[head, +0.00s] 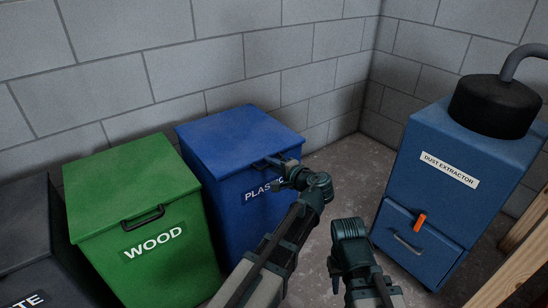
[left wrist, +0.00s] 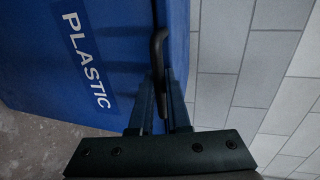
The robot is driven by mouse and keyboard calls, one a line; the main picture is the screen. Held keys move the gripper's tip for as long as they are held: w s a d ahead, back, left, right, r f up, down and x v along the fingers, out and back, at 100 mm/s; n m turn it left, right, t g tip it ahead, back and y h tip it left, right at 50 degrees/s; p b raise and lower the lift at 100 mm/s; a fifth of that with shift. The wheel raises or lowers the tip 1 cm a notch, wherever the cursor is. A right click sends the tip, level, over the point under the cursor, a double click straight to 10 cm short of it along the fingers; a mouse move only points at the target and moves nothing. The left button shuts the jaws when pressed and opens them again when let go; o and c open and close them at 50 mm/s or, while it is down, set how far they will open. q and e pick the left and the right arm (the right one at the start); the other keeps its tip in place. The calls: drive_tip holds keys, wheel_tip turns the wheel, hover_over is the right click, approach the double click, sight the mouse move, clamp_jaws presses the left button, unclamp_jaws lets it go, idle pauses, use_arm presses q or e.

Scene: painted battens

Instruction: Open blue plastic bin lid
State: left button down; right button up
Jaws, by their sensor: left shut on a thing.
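The blue plastic bin (head: 232,195) stands against the back wall with its lid (head: 238,132) down. Its front label reads PLASTIC, partly covered by my arm in the head view. My left gripper (head: 270,162) is at the lid's front edge, shut on the dark lid handle (left wrist: 158,45). In the left wrist view the handle runs between the two fingers (left wrist: 160,100), with the PLASTIC label (left wrist: 85,60) to their left. My right arm (head: 352,240) is low at the bottom centre, clear of the bin; its fingers cannot be made out.
A green WOOD bin (head: 130,185) with a closed lid stands close to the left, and a dark bin (head: 35,225) beyond it. A blue dust extractor (head: 440,185) stands at right. Bare floor (head: 330,165) lies between the blue bin and the extractor.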

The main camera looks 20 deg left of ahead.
use_arm(q)
wheel_tip(320, 180, up, 8)
drive_tip(key=g+h+p, duration=0.1)
drive_tip(key=p, duration=1)
drive_tip(key=shift+w+a, duration=0.35)
drive_tip(key=shift+a, duration=0.1)
wheel_tip(320, 180, up, 8)
drive_tip(key=w+a+g+h+p, duration=0.1)
drive_tip(key=a+p, duration=0.1)
drive_tip(key=p, duration=0.8)
drive_tip(key=shift+w+f+h, duration=0.15)
drive_tip(key=shift+w+h, duration=0.05)
drive_tip(key=shift+h, duration=0.1)
drive_tip(key=shift+d, duration=0.1)
